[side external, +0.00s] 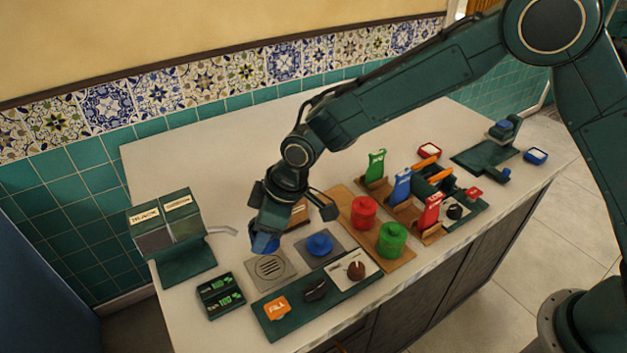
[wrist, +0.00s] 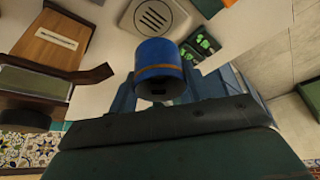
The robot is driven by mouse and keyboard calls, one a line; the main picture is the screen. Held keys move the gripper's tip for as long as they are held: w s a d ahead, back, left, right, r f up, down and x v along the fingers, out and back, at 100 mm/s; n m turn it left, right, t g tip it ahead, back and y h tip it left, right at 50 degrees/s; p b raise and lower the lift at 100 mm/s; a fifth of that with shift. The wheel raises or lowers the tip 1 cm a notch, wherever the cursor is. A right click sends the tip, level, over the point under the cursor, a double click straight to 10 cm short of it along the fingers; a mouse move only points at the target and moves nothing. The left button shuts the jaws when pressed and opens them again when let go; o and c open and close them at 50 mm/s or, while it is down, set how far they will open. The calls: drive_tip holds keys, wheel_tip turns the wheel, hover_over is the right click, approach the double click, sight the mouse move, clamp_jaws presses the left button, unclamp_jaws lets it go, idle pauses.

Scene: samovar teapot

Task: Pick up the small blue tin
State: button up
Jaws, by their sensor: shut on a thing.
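The small blue tin (side external: 264,243) is in my gripper (side external: 267,228), at the left part of the counter beside the round-slotted grey plate. In the wrist view the tin (wrist: 158,55) is a blue cylinder with a thin orange band, between the jaws. My gripper is shut on it. The jaws hide part of the tin in the side view, and I cannot tell there whether its base is clear of the counter.
The slotted grey plate (side external: 270,268) is just right of the tin. A blue-knobbed piece (side external: 319,245) sits on another grey plate. The green dispenser (side external: 172,263) stands left, with a dark display (side external: 220,295) in front. Red (side external: 364,208) and green (side external: 391,239) canisters stand right.

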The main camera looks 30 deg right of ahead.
wheel_tip(320, 180, up, 12)
idle(0.4)
idle(0.5)
drive_tip(key=w+d+m+h, duration=0.25)
drive_tip(key=d+m, duration=0.25)
drive_tip(key=d, duration=0.3)
drive_tip(key=w+d+m+t+h, duration=0.1)
drive_tip(key=w+d+m, duration=0.25)
drive_tip(key=d, duration=0.45)
drive_tip(key=w+d+m+h, duration=0.1)
drive_tip(key=w+d+m, duration=0.2)
drive_tip(key=d+m, duration=0.35)
drive_tip(key=shift+n, duration=0.7)
drive_tip(key=f, duration=0.5)
drive_tip(key=d+f, duration=0.1)
drive_tip(key=f, duration=0.9)
drive_tip(key=shift+d+f, duration=0.2)
drive_tip(key=shift+d, duration=0.05)
drive_tip(key=shift+f, duration=0.1)
drive_tip(key=shift+f, duration=2)
drive_tip(key=shift+f, duration=0.1)
